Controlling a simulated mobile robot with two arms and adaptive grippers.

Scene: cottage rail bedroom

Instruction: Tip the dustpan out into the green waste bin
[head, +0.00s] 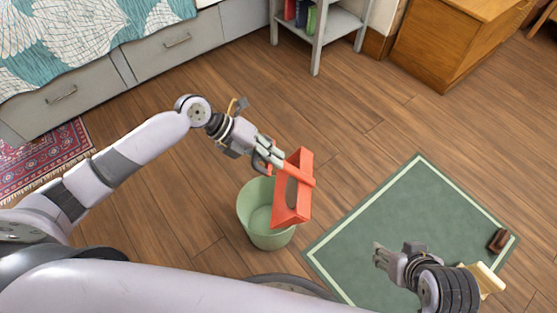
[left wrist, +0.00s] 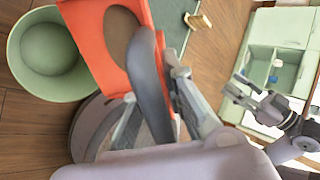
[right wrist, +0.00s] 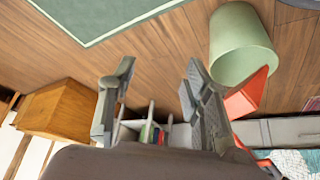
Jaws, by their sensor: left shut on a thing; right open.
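The orange-red dustpan (head: 305,196) is steeply tilted in the head view, in front of the right part of the green waste bin's (head: 252,233) opening. My left gripper (head: 272,162) is shut on its handle. A rounded brown patch shows in the dustpan; I cannot tell whether it is dirt or an opening. In the left wrist view the dustpan (left wrist: 86,30) overlaps the right rim of the bin (left wrist: 22,75), whose visible inside looks empty. My right gripper (head: 380,256) is open and empty over the rug. The right wrist view shows the bin (right wrist: 232,40) and part of the dustpan (right wrist: 262,88).
A green rug (head: 400,210) with a pale border lies right of the bin, with a small brown object (head: 498,240) on it. Drawers (head: 165,50), a grey shelf (head: 330,22) and a wooden cabinet (head: 440,45) stand at the back. Floor between is clear.

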